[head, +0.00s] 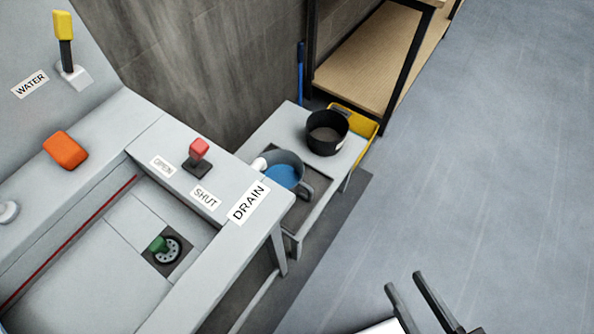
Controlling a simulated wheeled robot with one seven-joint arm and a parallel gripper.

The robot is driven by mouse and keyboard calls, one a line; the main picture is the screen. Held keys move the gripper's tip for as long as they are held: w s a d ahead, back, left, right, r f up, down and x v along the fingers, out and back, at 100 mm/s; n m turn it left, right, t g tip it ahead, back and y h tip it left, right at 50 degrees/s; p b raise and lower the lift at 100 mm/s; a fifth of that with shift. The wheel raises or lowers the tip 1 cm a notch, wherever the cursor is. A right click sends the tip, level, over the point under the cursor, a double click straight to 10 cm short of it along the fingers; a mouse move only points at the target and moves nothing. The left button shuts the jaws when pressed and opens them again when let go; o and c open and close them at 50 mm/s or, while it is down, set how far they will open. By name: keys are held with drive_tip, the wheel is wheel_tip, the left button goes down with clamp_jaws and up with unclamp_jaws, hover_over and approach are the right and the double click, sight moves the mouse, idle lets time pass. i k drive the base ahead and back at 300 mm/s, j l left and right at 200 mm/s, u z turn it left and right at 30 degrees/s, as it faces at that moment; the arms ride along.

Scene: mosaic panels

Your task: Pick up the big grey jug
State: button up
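The big grey jug (284,163) stands upright on a low grey stand (282,122) beside the sink. Blue liquid shows inside it. Its handle points to the lower right, and a white spout reaches over its left rim. My gripper (404,281) is at the bottom right, in front of the floor. Its two dark fingers are apart, with nothing seen between them. It is well away from the jug, to its lower right.
A black pot (327,132) stands close behind the jug on the stand. A yellow tray (367,129) is behind the pot. The sink (95,285), with a red lever (199,149) and a green drain plug (157,244), fills the left. A shelf (368,58) stands at the back. The floor at right is clear.

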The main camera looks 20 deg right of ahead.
sight(285, 168)
drive_tip(key=i+l+u, duration=0.15)
drive_tip(key=l, duration=0.25)
drive_tip(key=i+l+u, duration=0.1)
drive_tip(key=l, duration=0.3)
drive_tip(key=i+l+u, duration=0.15)
drive_tip(key=l, duration=0.25)
drive_tip(key=l+u, duration=0.15)
drive_tip(key=l, duration=0.25)
drive_tip(key=i+u, duration=0.1)
drive_tip(key=u, duration=0.3)
drive_tip(key=i+j+u, duration=0.1)
drive_tip(key=u, duration=0.25)
drive_tip(key=i+u, duration=0.1)
drive_tip(key=u, duration=0.3)
drive_tip(key=i, duration=0.25)
